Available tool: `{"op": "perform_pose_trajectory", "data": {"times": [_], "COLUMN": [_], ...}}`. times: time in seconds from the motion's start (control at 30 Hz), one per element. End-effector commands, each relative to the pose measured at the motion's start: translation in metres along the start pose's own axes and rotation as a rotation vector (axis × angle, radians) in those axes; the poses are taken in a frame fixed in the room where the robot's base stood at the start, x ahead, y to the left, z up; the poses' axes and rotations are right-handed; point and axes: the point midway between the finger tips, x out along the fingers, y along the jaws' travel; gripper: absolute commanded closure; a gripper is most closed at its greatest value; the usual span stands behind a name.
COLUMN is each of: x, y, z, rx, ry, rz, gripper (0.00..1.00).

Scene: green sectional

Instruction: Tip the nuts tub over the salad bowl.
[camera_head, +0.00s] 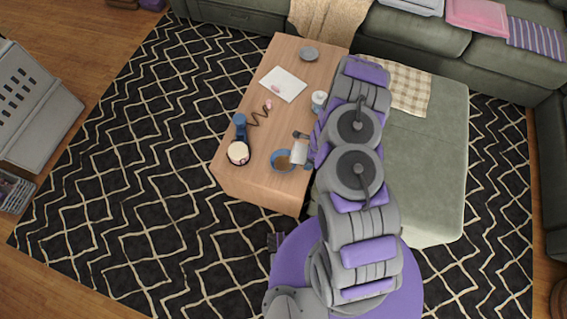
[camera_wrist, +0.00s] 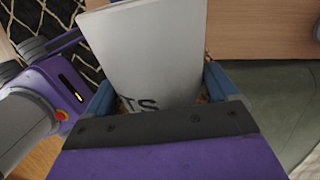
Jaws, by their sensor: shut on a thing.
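The nuts tub (camera_head: 299,151) is a small white container at the front right of the wooden coffee table. My gripper (camera_head: 302,149) is shut on it. In the wrist view the tub (camera_wrist: 155,50) fills the space between the blue fingertips of my gripper (camera_wrist: 160,95), with the letters "TS" showing. The tub looks tilted over the salad bowl (camera_head: 274,159), a blue bowl. Brown bits (camera_head: 284,162) show at the bowl, and brown bits also show beside the tub in the wrist view. The tub's mouth is not clearly visible.
The coffee table (camera_head: 230,178) also holds a blue lamp-like item (camera_head: 240,121) with a round cream top, a white sheet (camera_head: 283,84), a grey disc (camera_head: 309,54) and a white jar (camera_head: 319,98). A green sectional (camera_head: 440,150) stands close on the right.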

Motion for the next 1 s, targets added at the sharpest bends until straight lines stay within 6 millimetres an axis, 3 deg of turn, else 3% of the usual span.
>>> {"op": "perform_pose_trajectory", "data": {"times": [0.47,0.87,1.0], "x": [0.013,0.012,0.004], "y": [-0.001,0.0,0.0], "z": [-0.008,-0.008,-0.015], "rx": [0.004,0.001,0.006], "ry": [-0.274,-0.316,-0.412], "rz": [-0.001,0.0,-0.002], "gripper": [0.58,0.58,0.58]}}
